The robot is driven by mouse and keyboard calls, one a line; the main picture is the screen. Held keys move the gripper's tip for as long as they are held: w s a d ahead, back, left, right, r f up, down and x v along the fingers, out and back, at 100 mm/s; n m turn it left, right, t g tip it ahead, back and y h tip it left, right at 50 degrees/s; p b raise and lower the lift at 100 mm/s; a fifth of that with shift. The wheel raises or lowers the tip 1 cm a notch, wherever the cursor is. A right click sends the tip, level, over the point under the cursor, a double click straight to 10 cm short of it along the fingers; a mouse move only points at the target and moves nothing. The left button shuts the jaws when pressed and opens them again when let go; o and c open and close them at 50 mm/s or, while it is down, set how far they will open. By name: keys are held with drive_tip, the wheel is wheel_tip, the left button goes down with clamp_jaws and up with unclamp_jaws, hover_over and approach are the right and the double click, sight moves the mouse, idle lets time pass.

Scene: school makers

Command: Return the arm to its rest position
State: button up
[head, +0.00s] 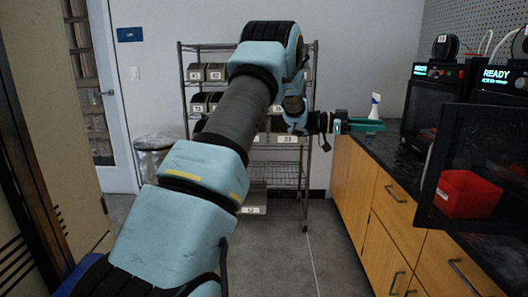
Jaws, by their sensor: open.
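My arm rises from the bottom left of the head view, bends near the top and comes down to my gripper (362,124). My gripper points right, just above or in front of the far end of the dark counter (384,155). Its green fingers are seen side-on, and nothing shows between them. A small white bottle (374,106) stands just behind the fingers; I cannot tell whether they touch it.
Machines with lit "READY" displays (492,76) stand on the counter at right. An open dark door with a red bin (467,194) juts out. A wire shelf with labelled bins (216,72) and a trash can (153,153) are behind my arm. The floor (322,249) is clear.

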drive_tip(key=w+a+r+n+t+y, duration=0.1)
drive_tip(key=w+a+r+n+t, duration=0.2)
drive_tip(key=w+a+n+t, duration=0.45)
drive_tip(key=a+f+n+t+y+p, duration=0.1)
drive_tip(key=a+f+n+t+y, duration=0.2)
drive_tip(key=a, duration=0.4)
drive_tip(key=s+a+f+n+t+y, duration=0.1)
drive_tip(key=a+n+t+y, duration=0.15)
drive_tip(key=a+y, duration=0.35)
drive_tip(key=a+f+n+t+y+p, duration=0.1)
drive_tip(key=a+f+n+t+y, duration=0.15)
drive_tip(key=a, duration=0.55)
drive_tip(key=s+a+f+n+g+y, duration=0.1)
drive_tip(key=s+a+f+g, duration=0.1)
drive_tip(key=s, duration=0.7)
drive_tip(key=s+a+f+n+g+y+p, duration=0.1)
drive_tip(key=s+a+f+n+g+y, duration=0.1)
drive_tip(key=s+a, duration=0.4)
drive_tip(key=s+a+f+n+g+y, duration=0.2)
drive_tip(key=s+a+g, duration=0.3)
drive_tip(key=s, duration=0.9)
drive_tip(key=shift+s+f+p, duration=0.25)
drive_tip(key=shift+f+p, duration=0.05)
drive_tip(key=shift+f, duration=0.55)
